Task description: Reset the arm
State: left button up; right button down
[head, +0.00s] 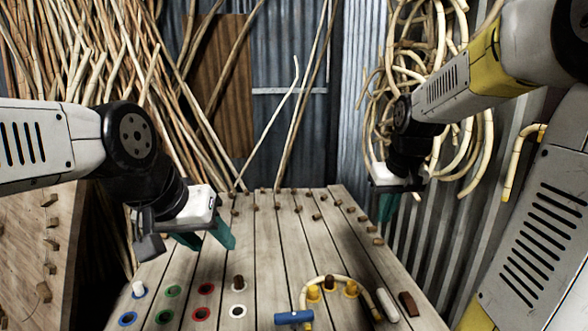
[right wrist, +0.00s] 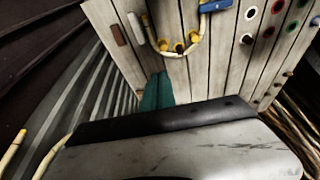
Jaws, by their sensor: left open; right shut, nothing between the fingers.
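My left gripper (head: 207,238) hangs above the left part of the wooden table (head: 262,262), with its two teal fingers spread apart and nothing between them. My right gripper (head: 388,205) is raised at the table's right edge, near the corrugated wall. Its teal fingers are together and empty; they also show in the right wrist view (right wrist: 157,92). A bent rattan piece (head: 350,281) curves around yellow pegs (head: 331,283) on the front right of the table. A blue-handled tool (head: 293,318) lies by its left end.
Colored ring holes (head: 206,288) and pegs sit at the front left of the table. A white block (head: 387,304) and a brown block (head: 408,303) lie at the right. Rattan poles (head: 90,60) lean at the back left; rattan coils (head: 455,100) hang at the right. The table's middle is mostly clear.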

jog(key=s+a+r+t, duration=0.1)
jog(key=s+a+r, duration=0.1)
jog(key=s, duration=0.6)
jog(key=s+a+r+t+y, duration=0.1)
jog(key=s+a, duration=0.4)
jog(key=s, duration=0.3)
jog(key=shift+r+t+y, duration=0.3)
jog(key=shift+r, duration=0.05)
